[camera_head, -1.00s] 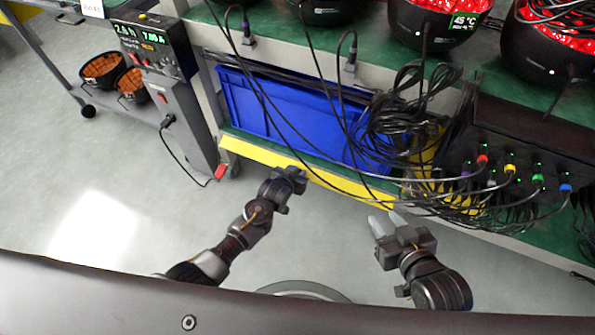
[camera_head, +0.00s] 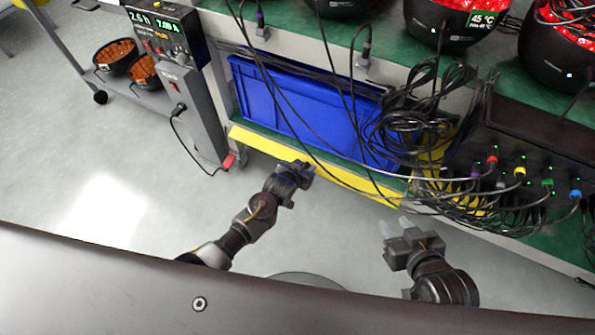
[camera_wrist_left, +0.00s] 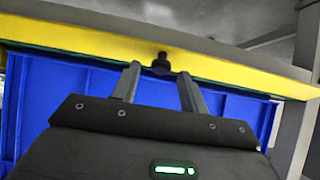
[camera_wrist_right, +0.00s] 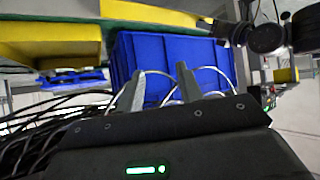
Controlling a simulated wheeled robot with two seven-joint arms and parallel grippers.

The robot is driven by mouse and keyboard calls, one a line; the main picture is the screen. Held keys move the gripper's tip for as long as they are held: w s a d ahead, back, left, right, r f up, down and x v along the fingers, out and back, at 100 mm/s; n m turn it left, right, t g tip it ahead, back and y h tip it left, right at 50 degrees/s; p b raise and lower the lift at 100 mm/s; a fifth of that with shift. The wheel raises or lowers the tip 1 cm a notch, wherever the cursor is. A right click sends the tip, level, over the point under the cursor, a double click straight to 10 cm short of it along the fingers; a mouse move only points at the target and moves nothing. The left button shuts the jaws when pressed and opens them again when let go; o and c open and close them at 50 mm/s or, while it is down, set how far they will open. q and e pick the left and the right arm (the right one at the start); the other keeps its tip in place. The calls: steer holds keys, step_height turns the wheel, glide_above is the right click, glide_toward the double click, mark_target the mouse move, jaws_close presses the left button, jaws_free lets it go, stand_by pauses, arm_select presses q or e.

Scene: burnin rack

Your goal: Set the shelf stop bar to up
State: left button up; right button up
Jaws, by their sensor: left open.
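The yellow stop bar (camera_head: 262,146) runs along the front edge of the lower shelf, below the front wall of the blue bin (camera_head: 290,105). In the left wrist view, the bar (camera_wrist_left: 80,40) carries a black knob (camera_wrist_left: 161,64). My left gripper (camera_head: 308,168) is close to the bar in the head view. In the left wrist view, its open fingers (camera_wrist_left: 160,80) stand either side of the knob, apart from each other; contact cannot be told. My right gripper (camera_head: 394,226) is open and empty, in front of the shelf's right part.
Black cables (camera_head: 410,125) hang over the bin's right side and along a row of coloured plugs (camera_head: 520,170). A grey power unit (camera_head: 190,110) stands left of the shelf, its cable on the floor. The floor (camera_head: 110,190) at left is clear.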

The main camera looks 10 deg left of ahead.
arm_select(q)
steer(key=p+v, duration=0.3)
steer(key=v, duration=0.6)
steer(key=shift+s, duration=0.25)
arm_select(e)
steer(key=s+d+f+m+g+h, duration=0.1)
steer(key=s+d+f+g+h, duration=0.2)
steer(key=s+d+f+g, duration=0.2)
steer(key=shift+s+d+f+m+g, duration=0.4)
steer(key=shift+s+d+g, duration=0.5)
steer(key=shift+s, duration=1)
arm_select(q)
steer(key=shift+r, duration=0.15)
arm_select(e)
steer(key=shift+a, duration=0.15)
arm_select(q)
steer(key=shift+c, duration=0.2)
